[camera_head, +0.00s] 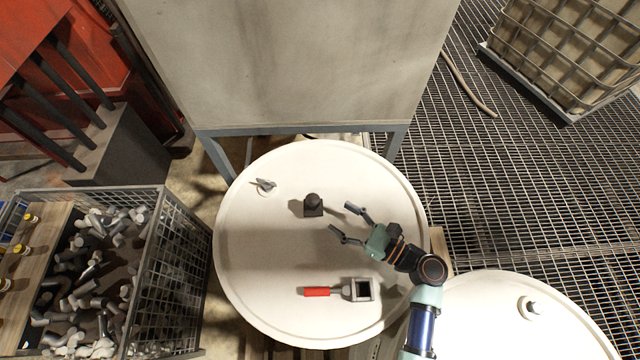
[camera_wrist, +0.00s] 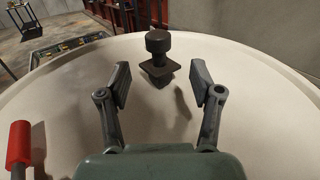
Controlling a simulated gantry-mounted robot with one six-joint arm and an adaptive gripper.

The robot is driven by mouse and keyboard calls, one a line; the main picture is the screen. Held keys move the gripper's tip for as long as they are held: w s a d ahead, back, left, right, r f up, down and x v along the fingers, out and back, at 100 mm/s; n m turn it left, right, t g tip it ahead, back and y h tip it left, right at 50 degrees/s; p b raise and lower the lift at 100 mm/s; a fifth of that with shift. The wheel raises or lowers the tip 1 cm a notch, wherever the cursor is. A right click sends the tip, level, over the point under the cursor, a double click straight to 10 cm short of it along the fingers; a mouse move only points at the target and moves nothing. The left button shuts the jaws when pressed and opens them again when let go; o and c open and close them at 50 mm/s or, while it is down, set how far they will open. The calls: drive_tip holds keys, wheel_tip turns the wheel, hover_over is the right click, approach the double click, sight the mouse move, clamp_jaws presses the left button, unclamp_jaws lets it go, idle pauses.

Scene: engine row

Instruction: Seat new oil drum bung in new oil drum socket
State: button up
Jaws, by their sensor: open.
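The dark bung (camera_head: 313,203), a square block with a round knob on top, stands upright on the white drum lid. In the wrist view the bung (camera_wrist: 158,60) is ahead of and between the two fingers. My gripper (camera_head: 347,219) is open and empty, just right of the bung, its fingers pointing toward it and not touching it. In the wrist view my gripper (camera_wrist: 160,88) shows both fingers spread wide. A grey square socket (camera_head: 362,289) with a dark opening lies at the lid's lower right.
A small grey fitting (camera_head: 264,185) sits at the upper left of the drum lid (camera_head: 250,260). A second drum (camera_head: 480,310) stands at lower right. A wire crate (camera_head: 170,255) is at left.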

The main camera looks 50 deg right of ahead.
sight(319, 211)
drive_tip(key=shift+w+a, duration=0.1)
drive_tip(key=shift+w, duration=0.1)
drive_tip(key=w+b, duration=0.1)
drive_tip(key=w, duration=0.1)
drive_tip(key=w+b, duration=0.1)
drive_tip(key=w, duration=0.1)
drive_tip(key=w+b, duration=0.1)
drive_tip(key=w, duration=0.1)
drive_tip(key=shift+w+a, duration=0.1)
drive_tip(key=shift+a, duration=0.15)
drive_tip(key=shift+w, duration=0.35)
drive_tip(key=shift+r, duration=0.1)
clamp_jaws()
